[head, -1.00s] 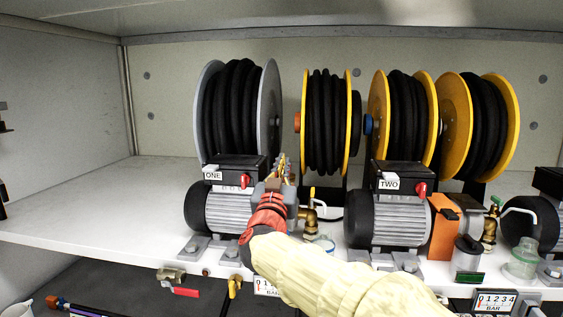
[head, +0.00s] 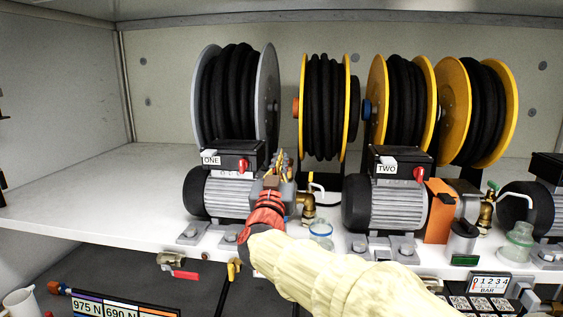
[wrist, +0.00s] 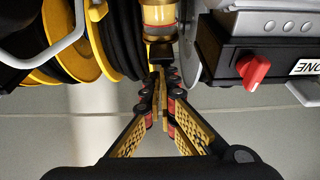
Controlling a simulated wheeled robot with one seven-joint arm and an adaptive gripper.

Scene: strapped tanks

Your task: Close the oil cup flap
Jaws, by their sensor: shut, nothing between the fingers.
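In the wrist view, a small cup (wrist: 159,14) with a glass body, a yellow band and amber-red contents shows at the top centre, which I take to be the oil cup. A small dark piece (wrist: 163,53) lies just below it, in front of my fingertips; whether this is the flap, and how far open it is, I cannot tell. My gripper (wrist: 160,74) is shut and empty, its tips close to or touching this dark piece. In the head view my gripper (head: 282,160) is beside the motor labelled ONE (head: 228,192); my arm and gripper hide the cup there.
A red switch (wrist: 253,69) on the motor's black box is close beside my gripper. Hose reels (head: 325,110) stand behind. A brass tap (head: 308,206), a blue-rimmed glass jar (head: 321,235) and motor TWO (head: 392,200) are to the right. The shelf's left side (head: 100,190) is clear.

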